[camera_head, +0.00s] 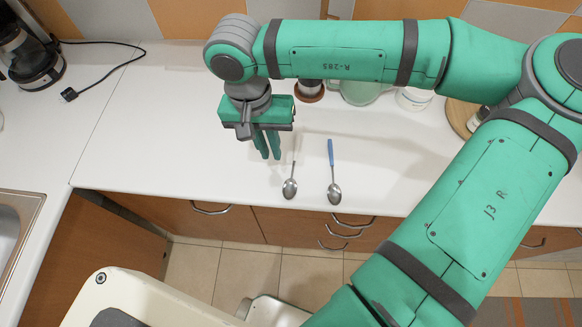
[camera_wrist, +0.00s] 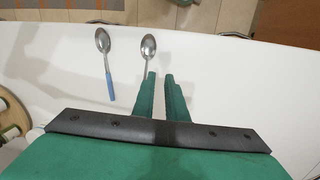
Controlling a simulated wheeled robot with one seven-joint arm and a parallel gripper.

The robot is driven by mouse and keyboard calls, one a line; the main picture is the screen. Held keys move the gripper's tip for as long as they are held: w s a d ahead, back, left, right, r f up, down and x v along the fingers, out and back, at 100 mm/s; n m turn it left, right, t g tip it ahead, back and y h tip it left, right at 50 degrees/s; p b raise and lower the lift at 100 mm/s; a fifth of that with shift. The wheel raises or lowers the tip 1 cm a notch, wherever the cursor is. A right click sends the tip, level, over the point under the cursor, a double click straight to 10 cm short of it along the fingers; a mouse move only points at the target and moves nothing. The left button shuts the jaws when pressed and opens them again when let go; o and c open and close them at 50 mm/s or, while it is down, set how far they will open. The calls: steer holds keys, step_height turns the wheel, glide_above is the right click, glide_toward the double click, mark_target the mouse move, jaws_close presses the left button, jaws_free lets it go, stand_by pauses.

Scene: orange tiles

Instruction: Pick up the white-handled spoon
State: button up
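The white-handled spoon (camera_head: 290,187) lies on the white counter with its metal bowl toward the front edge. Its pale handle is hard to make out against the counter. In the wrist view its bowl (camera_wrist: 148,45) is in front of my fingers, and the handle end is hidden by the left finger. My gripper (camera_head: 268,157) is beside the handle, to its left in the head view, with its fingers pointing down. The fingers (camera_wrist: 160,75) are a small gap apart, with nothing seen held between them. I cannot tell how high the tips are above the counter.
A blue-handled spoon (camera_head: 334,185) lies to the right, also shown in the wrist view (camera_wrist: 106,60). Jars and a bowl (camera_head: 362,92) stand behind my arm. A coffee maker (camera_head: 30,55) with a cable and a sink (camera_head: 15,225) are at left. The counter left of my gripper is clear.

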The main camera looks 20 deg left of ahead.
mark_target(293, 169)
steer(key=shift+h, duration=0.4)
steer(key=w+d+f, duration=0.1)
steer(key=f, duration=0.2)
steer(key=d+f, duration=0.1)
steer(key=f, duration=0.2)
steer(key=w+d+f, duration=0.1)
steer(key=f, duration=0.3)
steer(key=shift+w+d, duration=0.35)
jaws_close()
steer(key=shift+w, duration=0.1)
